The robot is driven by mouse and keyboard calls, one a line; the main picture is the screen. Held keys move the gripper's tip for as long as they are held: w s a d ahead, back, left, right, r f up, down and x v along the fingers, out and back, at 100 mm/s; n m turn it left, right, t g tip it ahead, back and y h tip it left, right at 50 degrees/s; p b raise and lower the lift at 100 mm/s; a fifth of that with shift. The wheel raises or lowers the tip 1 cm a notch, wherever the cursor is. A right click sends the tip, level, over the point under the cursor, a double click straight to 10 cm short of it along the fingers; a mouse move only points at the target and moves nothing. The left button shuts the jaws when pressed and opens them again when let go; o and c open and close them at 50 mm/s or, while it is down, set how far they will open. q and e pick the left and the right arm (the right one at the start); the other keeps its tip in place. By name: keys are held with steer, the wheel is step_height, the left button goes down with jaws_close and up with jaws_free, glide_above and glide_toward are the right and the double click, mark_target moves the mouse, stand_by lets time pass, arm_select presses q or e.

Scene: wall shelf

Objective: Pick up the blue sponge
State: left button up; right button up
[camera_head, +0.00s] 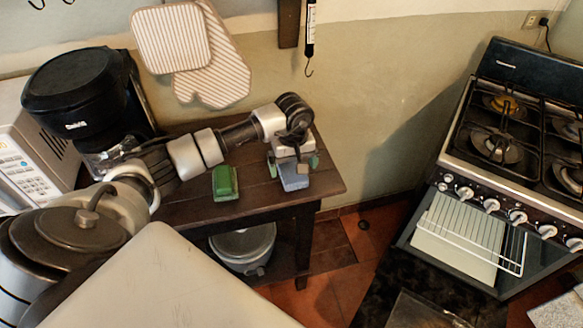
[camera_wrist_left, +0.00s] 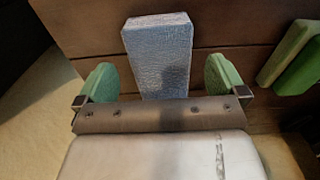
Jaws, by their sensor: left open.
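The blue sponge (camera_head: 294,180) lies on the dark wooden table, partly hidden under my left gripper in the head view. In the left wrist view the blue sponge (camera_wrist_left: 160,52) is a blue-grey block between the two green finger pads. My left gripper (camera_head: 295,162) is open, with one pad on either side of the sponge. In the left wrist view the fingers of my left gripper (camera_wrist_left: 161,82) show gaps to the sponge on both sides. My right gripper is in neither view.
A green sponge (camera_head: 225,183) lies on the table (camera_head: 255,190) left of the blue one; it also shows at the right of the left wrist view (camera_wrist_left: 297,65). A black coffee maker (camera_head: 80,95) and a microwave (camera_head: 35,150) stand further left. A stove (camera_head: 490,200) stands at the right.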

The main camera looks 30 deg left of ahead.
mark_target(293, 171)
arm_select(q)
steer(key=shift+f, duration=1.5)
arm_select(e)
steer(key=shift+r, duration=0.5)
arm_select(q)
steer(key=shift+c, duration=0.5)
steer(key=c, duration=0.9)
steer(key=shift+o, duration=0.2)
steer(key=shift+r, duration=0.1)
steer(key=shift+r, duration=0.55)
step_height(293, 171, up, 3)
steer(key=shift+f+b, duration=0.2)
steer(key=shift+b, duration=0.4)
steer(key=s+d+r, duration=0.1)
steer(key=d+r, duration=0.1)
steer(key=d, duration=0.1)
steer(key=s+d+r+b, duration=0.1)
steer(key=d+r, duration=0.1)
steer(key=d, duration=0.2)
steer(key=s+d+r+b, duration=0.1)
steer(key=d+r, duration=0.2)
steer(key=d, duration=0.1)
steer(key=shift+s+d+r, duration=0.1)
steer(key=shift+d, duration=0.05)
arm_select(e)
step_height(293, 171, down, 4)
